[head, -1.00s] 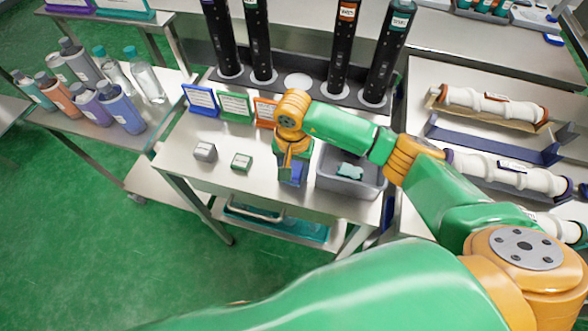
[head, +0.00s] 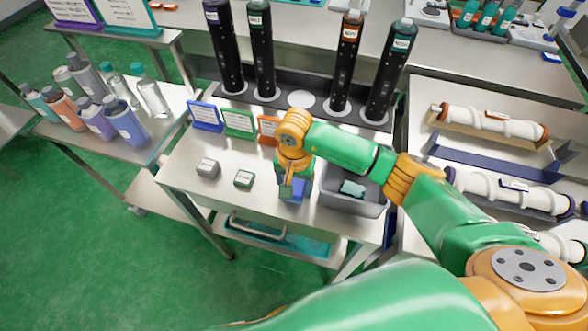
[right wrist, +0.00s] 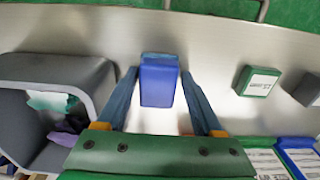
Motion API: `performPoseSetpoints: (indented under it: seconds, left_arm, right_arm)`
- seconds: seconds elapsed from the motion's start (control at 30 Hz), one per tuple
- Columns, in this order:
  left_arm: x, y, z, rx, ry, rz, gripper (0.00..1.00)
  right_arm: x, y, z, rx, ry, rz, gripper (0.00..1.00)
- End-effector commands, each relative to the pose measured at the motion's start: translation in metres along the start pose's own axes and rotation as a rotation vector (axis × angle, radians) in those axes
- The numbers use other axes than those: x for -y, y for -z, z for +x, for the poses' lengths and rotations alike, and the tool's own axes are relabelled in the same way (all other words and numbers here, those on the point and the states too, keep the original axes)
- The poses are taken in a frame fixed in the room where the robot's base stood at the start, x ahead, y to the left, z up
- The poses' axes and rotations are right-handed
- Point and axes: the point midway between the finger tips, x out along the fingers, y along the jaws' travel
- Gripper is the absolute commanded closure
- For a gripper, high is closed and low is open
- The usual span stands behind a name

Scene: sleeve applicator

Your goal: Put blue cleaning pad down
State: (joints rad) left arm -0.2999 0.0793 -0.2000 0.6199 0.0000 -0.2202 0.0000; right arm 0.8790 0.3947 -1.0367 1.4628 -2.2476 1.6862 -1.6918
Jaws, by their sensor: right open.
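The blue cleaning pad (head: 297,188) is at the front edge of the middle table, under my right gripper (head: 291,184). In the right wrist view the pad (right wrist: 158,84) is a small blue block on the bare metal top. My right gripper (right wrist: 160,78) has one finger on each side of it, with a gap showing between each finger and the pad, so it is open around the pad. The gripper partly hides the pad in the head view. My left gripper is not in view.
A grey bin (head: 352,203) with a teal cloth (head: 352,188) stands right of the pad. A grey block (head: 208,167) and a green block (head: 244,179) lie to the left. Blue, green and orange sign cards (head: 238,122) stand behind, before the black tubes (head: 262,60).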

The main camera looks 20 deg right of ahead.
Motion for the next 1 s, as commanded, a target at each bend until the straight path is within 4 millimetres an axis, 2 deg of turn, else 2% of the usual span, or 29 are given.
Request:
performPoseSetpoints:
  seconds: [0.07, 0.3, 0.5, 0.67, 1.0]
  left_arm:
    - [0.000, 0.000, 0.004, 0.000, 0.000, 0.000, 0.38]
    - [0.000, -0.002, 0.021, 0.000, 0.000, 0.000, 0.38]
    - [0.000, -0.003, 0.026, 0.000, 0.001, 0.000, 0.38]
    - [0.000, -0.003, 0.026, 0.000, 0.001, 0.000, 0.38]
    - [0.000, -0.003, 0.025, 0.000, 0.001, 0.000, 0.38]
  right_arm:
    - [-0.002, -0.003, -0.009, 0.010, -0.008, -0.006, 0.14]
    - [-0.001, -0.001, -0.069, 0.001, -0.002, -0.006, 0.14]
    - [0.000, -0.001, -0.111, 0.001, -0.002, -0.006, 0.14]
    - [-0.001, -0.001, -0.122, 0.003, -0.003, -0.004, 0.14]
    - [0.000, -0.001, -0.123, 0.003, -0.002, -0.005, 0.14]
